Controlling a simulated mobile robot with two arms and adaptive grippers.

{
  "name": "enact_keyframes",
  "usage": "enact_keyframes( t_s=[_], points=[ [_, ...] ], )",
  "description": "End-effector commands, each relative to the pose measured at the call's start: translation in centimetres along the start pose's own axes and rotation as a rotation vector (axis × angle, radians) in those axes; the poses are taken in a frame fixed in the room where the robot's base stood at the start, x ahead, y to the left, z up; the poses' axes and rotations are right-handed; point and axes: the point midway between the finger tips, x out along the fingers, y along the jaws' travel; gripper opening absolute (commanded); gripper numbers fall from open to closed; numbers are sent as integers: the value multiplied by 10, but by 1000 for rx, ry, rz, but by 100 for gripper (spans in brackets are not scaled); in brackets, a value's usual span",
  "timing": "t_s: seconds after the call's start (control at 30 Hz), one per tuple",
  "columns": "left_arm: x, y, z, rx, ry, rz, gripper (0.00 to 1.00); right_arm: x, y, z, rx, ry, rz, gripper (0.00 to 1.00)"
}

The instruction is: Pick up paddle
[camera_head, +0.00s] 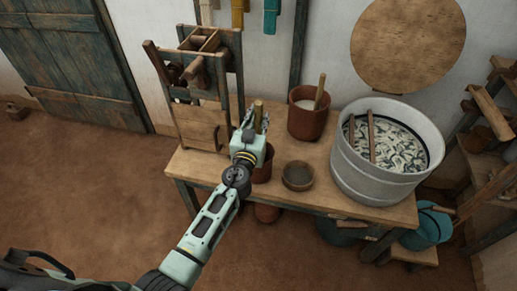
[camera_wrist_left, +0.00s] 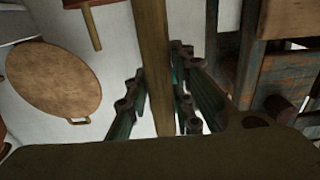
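A wooden paddle handle (camera_head: 258,110) stands upright by my left gripper (camera_head: 257,124), at the middle of the table. In the left wrist view the handle (camera_wrist_left: 155,50) runs between the two fingers of my left gripper (camera_wrist_left: 160,75). The fingers are very close to it on both sides; I cannot tell if they press on it. The handle's lower end is hidden by my gripper and the brown pot (camera_head: 263,172) below it. My right gripper is not in view.
Blue buckets (camera_head: 428,226) stand at lower right.

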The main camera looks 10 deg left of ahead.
Motion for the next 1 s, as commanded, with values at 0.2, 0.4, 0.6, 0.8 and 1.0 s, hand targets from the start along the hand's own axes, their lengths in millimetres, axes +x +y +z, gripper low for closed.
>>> enact_keyframes(
  t_s=[0.2, 0.4, 0.6, 0.8, 1.0],
  points=[
    [0, 0, 0, 0, 0, 0, 0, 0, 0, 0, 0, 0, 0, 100],
    [0, 0, -1, 0, 1, 0, 0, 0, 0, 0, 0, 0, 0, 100],
    [0, 0, -4, -1, 2, 0, 0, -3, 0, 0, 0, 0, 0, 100],
    [0, 0, -23, -2, 3, 0, 0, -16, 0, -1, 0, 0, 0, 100],
    [0, 0, -57, -2, 4, 1, 0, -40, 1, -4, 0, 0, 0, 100]
  ],
)
